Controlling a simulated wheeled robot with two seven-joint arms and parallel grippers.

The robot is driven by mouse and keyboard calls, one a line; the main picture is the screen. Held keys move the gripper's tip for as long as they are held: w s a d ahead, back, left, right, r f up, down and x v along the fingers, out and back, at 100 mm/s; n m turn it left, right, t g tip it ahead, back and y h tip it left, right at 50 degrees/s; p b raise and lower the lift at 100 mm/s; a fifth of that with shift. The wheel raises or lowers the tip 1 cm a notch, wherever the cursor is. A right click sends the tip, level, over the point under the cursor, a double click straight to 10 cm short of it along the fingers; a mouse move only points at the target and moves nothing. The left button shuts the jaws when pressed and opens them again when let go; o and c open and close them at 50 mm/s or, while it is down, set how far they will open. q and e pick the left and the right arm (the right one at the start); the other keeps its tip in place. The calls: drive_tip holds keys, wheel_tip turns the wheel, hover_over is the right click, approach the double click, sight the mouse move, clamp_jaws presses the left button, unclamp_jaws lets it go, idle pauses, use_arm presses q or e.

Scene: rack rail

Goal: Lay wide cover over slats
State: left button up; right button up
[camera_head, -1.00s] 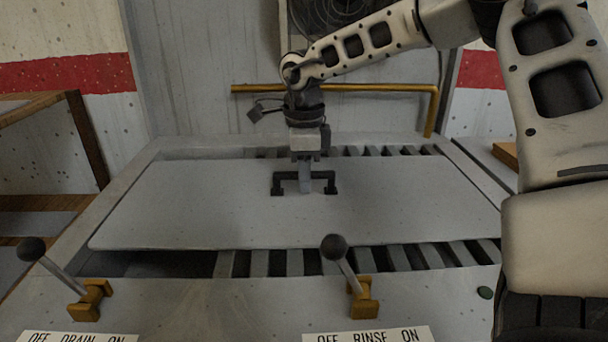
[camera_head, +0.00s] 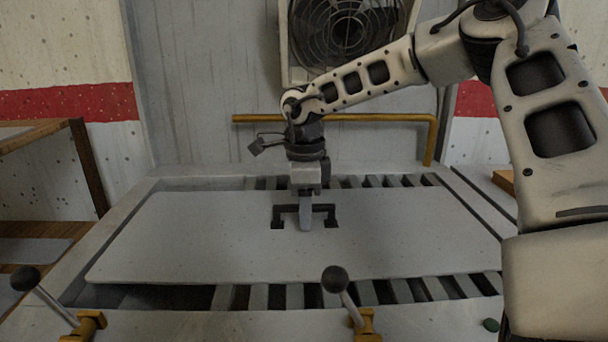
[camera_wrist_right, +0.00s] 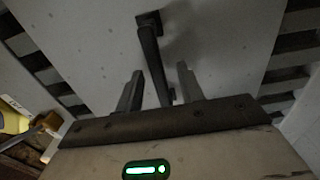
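The wide cover (camera_head: 210,235) is a flat pale grey plate with a black bracket handle (camera_head: 318,210) at its middle. It lies across the slats (camera_head: 285,296), which show along its front and back edges. In the right wrist view the handle (camera_wrist_right: 150,55) runs between the two fingers of my right gripper (camera_wrist_right: 158,82), with a gap on each side. The right gripper (camera_head: 305,226) is open and points down at the handle in the head view. Whether the cover touches the slats everywhere is hidden. My left gripper is not in view.
Two ball-ended levers (camera_head: 25,278) (camera_head: 335,280) stand on the front ledge. A yellow pipe (camera_head: 380,118) runs along the back wall under a fan (camera_head: 345,35). A wooden shelf (camera_head: 90,165) stands at left.

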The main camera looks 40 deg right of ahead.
wheel_tip(320, 180, up, 16)
drive_tip(key=p, duration=0.1)
drive_tip(key=shift+p, duration=0.3)
